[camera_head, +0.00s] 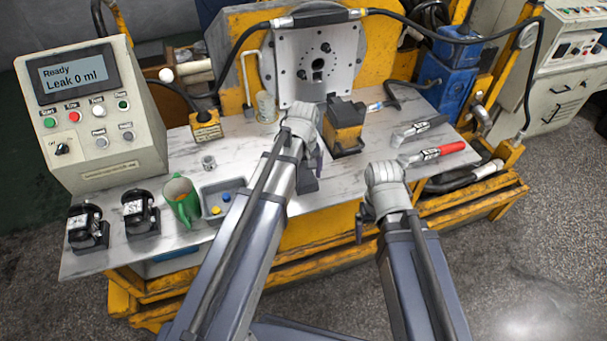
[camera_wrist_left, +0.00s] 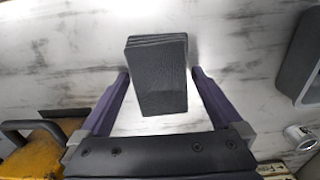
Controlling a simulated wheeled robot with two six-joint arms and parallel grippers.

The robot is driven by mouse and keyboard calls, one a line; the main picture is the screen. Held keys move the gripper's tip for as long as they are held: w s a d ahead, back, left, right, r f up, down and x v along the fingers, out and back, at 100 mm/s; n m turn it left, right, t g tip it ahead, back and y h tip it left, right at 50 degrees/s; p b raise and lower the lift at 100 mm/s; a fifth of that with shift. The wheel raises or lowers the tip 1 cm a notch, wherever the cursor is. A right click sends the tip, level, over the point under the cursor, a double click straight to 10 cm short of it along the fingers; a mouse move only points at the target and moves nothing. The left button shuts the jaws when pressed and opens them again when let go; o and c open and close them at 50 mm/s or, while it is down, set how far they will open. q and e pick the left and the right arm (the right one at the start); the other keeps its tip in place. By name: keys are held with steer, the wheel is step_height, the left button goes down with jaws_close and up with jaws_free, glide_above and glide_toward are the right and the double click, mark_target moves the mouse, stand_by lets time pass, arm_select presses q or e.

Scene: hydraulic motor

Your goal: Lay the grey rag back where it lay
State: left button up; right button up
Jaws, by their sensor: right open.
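The grey rag (camera_head: 306,184) is a dark folded block near the front edge of the bench, just below my left gripper (camera_head: 316,162). In the left wrist view the rag (camera_wrist_left: 160,78) is between the two purple fingertips of my left gripper (camera_wrist_left: 160,72), with its layered folds at the top. The fingertips are very close to its two sides. I cannot tell whether they press on it, or whether it touches the bench. My right gripper (camera_head: 362,226) is open and empty, in front of the bench edge, partly hidden by its wrist.
The marbled bench top (camera_head: 245,165) is bare around the rag. A yellow-black block (camera_head: 344,128) is just behind right.

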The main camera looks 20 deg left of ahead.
mark_target(303, 174)
arm_select(q)
steer(key=shift+r, duration=0.15)
step_height(303, 174, up, 12)
steer(key=p, duration=1.2)
step_height(303, 174, down, 12)
steer(key=b, duration=1.2)
steer(key=shift+r, duration=0.1)
step_height(303, 174, up, 12)
steer(key=p, duration=1.3)
step_height(303, 174, down, 13)
steer(key=b, duration=1.3)
steer(key=shift+b, duration=0.35)
step_height(303, 174, up, 11)
steer(key=p, duration=1.1)
